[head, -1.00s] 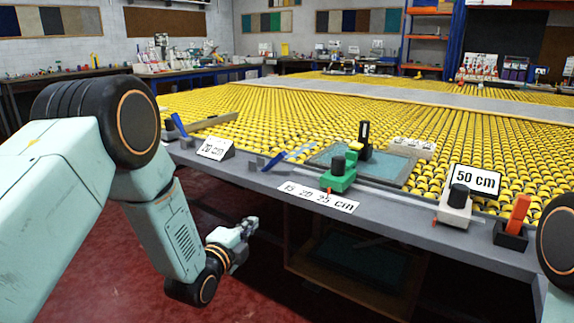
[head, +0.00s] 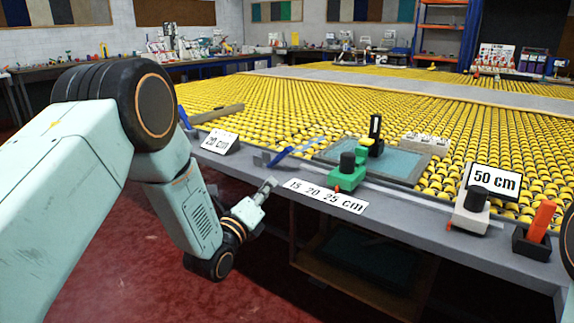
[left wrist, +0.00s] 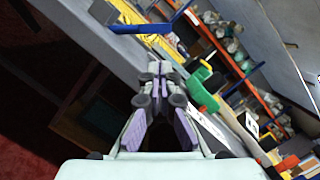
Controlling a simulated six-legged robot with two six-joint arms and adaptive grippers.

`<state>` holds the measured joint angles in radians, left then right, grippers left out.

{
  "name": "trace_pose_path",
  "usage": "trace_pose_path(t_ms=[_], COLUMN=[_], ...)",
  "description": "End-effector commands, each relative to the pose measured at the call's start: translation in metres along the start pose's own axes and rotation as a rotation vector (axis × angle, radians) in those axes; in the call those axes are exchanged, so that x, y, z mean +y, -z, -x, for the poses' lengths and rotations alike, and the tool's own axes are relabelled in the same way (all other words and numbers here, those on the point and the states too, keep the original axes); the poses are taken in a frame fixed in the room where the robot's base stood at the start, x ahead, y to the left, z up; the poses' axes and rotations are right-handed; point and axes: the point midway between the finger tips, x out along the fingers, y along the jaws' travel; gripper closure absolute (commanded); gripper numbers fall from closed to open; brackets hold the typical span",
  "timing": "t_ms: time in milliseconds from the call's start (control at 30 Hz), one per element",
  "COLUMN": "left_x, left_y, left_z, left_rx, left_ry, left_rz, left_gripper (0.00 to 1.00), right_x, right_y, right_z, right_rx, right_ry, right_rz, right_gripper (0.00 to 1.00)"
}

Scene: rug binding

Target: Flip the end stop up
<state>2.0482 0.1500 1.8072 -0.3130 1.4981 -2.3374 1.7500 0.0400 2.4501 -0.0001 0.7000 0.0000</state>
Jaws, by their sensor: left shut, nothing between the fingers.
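My left gripper (head: 268,186) is shut and empty, just in front of the grey table edge, left of the "15 20 25 cm" label (head: 325,196). In the left wrist view its closed fingers (left wrist: 160,68) point toward the table. A blue bar (head: 281,156) lies tilted by a small grey bracket (head: 262,159) on the table edge, beyond the gripper and apart from it. The blue bar (left wrist: 138,28) also shows ahead of the fingers in the left wrist view. I cannot tell for sure whether this is the end stop. My right gripper is out of view.
A green block with a black knob (head: 347,174) stands right of the gripper. A "20 cm" sign (head: 217,141) stands left of the bar. A "50 cm" sign (head: 494,181), a white block with a black knob (head: 472,212) and an orange switch (head: 541,221) are farther right. Yellow rollers (head: 300,110) fill the table.

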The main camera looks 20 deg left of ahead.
Motion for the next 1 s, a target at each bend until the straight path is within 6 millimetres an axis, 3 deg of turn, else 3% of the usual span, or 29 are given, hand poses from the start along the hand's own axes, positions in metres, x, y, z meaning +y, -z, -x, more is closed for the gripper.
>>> trace_pose_path(t_ms=[267,700,1000], left_x=[0.0,0.001,0.001], left_y=[0.001,0.003,0.002], left_z=[-0.007,-0.078,-0.102], left_rx=[0.001,0.0,0.002], left_ry=[0.002,0.004,0.001], left_rz=[0.001,0.002,0.003], left_gripper=[1.0,1.0,1.0], right_x=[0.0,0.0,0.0], right_y=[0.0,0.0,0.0], right_z=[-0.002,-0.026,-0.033], right_rx=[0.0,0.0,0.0], right_ry=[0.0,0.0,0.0], right_rz=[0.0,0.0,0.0], right_gripper=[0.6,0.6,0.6])
